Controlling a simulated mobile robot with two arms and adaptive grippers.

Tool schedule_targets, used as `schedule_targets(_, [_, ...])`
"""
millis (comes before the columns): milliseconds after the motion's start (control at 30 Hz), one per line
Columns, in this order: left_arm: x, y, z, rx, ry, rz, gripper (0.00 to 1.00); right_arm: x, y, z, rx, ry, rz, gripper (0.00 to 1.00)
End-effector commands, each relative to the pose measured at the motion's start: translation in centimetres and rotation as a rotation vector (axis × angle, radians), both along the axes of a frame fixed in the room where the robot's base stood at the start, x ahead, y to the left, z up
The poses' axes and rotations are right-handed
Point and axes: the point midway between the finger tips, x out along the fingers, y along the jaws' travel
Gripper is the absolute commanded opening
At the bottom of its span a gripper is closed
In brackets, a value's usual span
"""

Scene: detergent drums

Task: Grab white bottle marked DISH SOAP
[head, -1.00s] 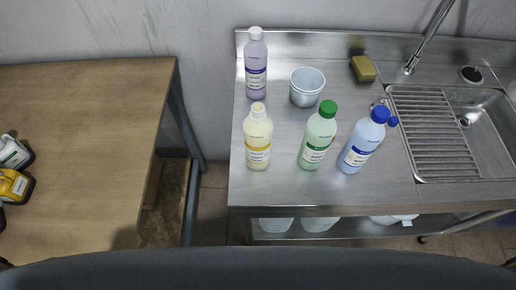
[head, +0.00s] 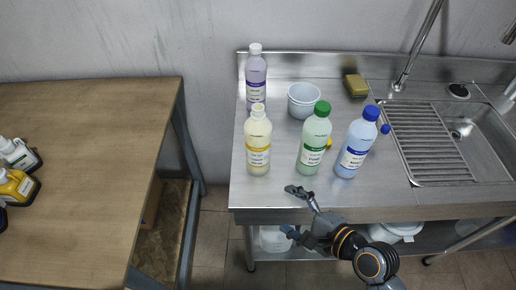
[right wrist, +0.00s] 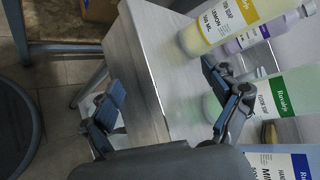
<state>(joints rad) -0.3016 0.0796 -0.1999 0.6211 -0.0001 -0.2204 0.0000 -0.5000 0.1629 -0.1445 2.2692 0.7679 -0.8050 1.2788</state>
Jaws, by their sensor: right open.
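I cannot read DISH SOAP on any label here. On the steel counter, a cream bottle with a pale yellow cap (head: 258,140) stands upright at the front left. A green-capped bottle (head: 315,138) and a blue-capped bottle (head: 356,142) stand to its right. A purple bottle with a white cap (head: 255,76) stands behind. My right gripper (head: 296,212) is open and empty at the counter's front edge, below the green-capped bottle. In the right wrist view, the open right gripper (right wrist: 163,85) has the cream bottle (right wrist: 222,24) and the green-capped bottle (right wrist: 270,97) beyond its right finger. My left gripper is not in view.
A grey-white cup (head: 303,101) and a yellow sponge (head: 355,86) sit behind the bottles. The sink with drainboard (head: 430,143) is at right. A wooden table (head: 90,170) at left holds a white jug (head: 17,153) and a yellow jug (head: 16,186). A gap separates table and counter.

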Motion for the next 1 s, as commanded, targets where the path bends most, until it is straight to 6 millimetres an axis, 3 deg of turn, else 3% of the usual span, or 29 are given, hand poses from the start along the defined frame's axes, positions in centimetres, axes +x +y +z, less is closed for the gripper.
schedule_targets(100, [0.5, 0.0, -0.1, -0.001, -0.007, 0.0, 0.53, 1.6, 0.5, 3.7, 0.395, 0.115, -0.156, 0.88])
schedule_targets(200, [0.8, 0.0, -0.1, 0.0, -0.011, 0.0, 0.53, 2.7, 0.2, 6.2, 0.688, 0.221, -0.25, 0.88])
schedule_targets(400, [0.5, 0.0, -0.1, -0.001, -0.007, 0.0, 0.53, 3.8, -0.7, 8.8, 1.031, 0.36, -0.339, 0.88])
schedule_targets(567, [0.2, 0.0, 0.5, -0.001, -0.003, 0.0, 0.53, 5.2, -0.2, 9.5, 1.093, 0.384, -0.352, 0.88])
schedule_targets(800, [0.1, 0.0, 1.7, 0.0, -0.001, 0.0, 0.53, 8.9, 2.7, 9.6, 1.089, 0.384, -0.349, 0.88])
schedule_targets(1000, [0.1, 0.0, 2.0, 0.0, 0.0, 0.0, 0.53, 10.8, 4.0, 9.3, 1.085, 0.384, -0.35, 0.88])
